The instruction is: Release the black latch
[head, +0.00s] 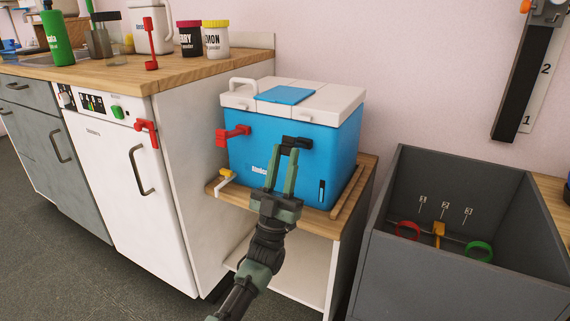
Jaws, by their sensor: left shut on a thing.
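The black latch (303,143) is on the front face of the blue cooler (250,155), just below the white lid (325,97). My left gripper (285,150) reaches up from below. Its green fingers are shut on the black latch and hide part of it. The lid lies closed on the cooler. A red latch (233,134) sticks out at the left of the same face. My right gripper is not in view.
The cooler stands on a low wooden shelf (222,190), with a yellow-handled tap (227,174) at its lower left. A counter (190,68) with jars and bottles stands at the left. A grey open bin (385,215) with coloured rings stands at the right.

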